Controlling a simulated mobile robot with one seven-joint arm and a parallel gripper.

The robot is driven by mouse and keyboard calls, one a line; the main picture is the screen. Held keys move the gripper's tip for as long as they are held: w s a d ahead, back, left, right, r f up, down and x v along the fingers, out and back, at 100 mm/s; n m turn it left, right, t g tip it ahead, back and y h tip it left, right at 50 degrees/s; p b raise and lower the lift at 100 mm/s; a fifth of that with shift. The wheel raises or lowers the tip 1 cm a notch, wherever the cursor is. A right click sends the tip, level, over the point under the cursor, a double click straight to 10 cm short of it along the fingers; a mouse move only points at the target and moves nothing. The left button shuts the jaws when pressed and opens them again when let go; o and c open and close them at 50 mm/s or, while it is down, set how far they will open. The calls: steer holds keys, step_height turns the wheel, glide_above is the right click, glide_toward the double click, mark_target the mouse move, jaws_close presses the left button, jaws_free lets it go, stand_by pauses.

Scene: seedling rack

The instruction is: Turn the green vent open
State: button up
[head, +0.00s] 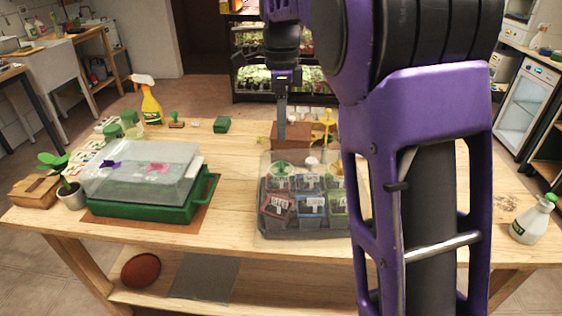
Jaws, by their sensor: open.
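The green vent (281,168) looks like a small round green piece near the back left of a clear cover (268,226) in the middle of the table. It is too small for me to tell how it is turned. My gripper (282,134) points down behind the vent in the picture and above it, apart from it. I see its grey finger nearly edge-on, with nothing held. A white round piece (312,163) and a yellow one (337,168) sit to the right of the green vent. My arm hides the right edge of the cover.
Several small pots show through the cover. A brown box (291,132) and a yellow object (323,131) stand behind it. A green tray (140,211) with a clear lid (133,181) sits left. A spray bottle (151,107) stands back left, a white bottle (531,222) far right.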

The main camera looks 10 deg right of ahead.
mark_target(281, 164)
step_height(281, 164, down, 10)
steer(key=shift+f+b, duration=0.15)
steer(key=shift+b, duration=0.75)
jaws_close()
